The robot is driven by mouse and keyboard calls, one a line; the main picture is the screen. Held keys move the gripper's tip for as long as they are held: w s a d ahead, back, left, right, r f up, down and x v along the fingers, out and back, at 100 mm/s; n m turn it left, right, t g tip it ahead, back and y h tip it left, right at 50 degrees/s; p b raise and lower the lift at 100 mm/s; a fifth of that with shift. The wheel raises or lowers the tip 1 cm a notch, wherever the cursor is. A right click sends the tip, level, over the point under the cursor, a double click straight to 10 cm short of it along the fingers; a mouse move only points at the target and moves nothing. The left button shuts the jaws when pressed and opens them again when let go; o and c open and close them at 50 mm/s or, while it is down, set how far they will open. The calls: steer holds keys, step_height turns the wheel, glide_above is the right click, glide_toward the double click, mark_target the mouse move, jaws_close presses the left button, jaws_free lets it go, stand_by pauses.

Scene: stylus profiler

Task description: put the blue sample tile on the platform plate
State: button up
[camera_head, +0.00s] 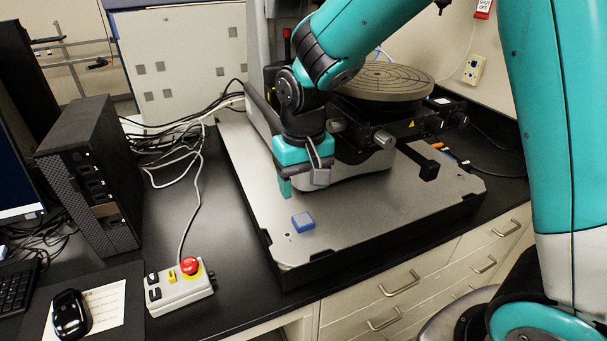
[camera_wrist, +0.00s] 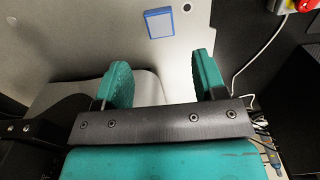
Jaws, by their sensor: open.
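The blue sample tile (camera_head: 303,222) lies flat on the front part of the grey instrument base. In the wrist view the tile (camera_wrist: 159,22) is beyond the fingertips, between their lines. My gripper (camera_head: 303,188) is open and empty, above the base and a little behind the tile, apart from it. Its two teal fingers (camera_wrist: 160,75) stand wide apart in the wrist view. The round platform plate (camera_head: 385,80), grey with ring and line markings, sits on the instrument behind and to the right of my gripper. My arm hides part of its left side.
The grey base (camera_head: 400,210) has free room around the tile. A control box with a red stop button (camera_head: 190,266) and a computer tower (camera_head: 92,175) stand to the left. Black stage parts with a knob (camera_head: 383,140) stick out below the plate. Cables lie on the black bench.

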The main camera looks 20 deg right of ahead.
steer(key=s+a+r+n+y, duration=0.2)
steer(key=s+r+n, duration=0.1)
steer(key=s, duration=0.7)
steer(key=s+a+r+n+y, duration=0.2)
steer(key=s+r, duration=0.4)
steer(key=s, duration=0.4)
steer(key=shift+a+n, duration=0.45)
steer(key=shift+n, duration=0.65)
steer(key=shift+f, duration=0.1)
steer(key=shift+f+b, duration=0.15)
steer(key=shift+b, duration=0.2)
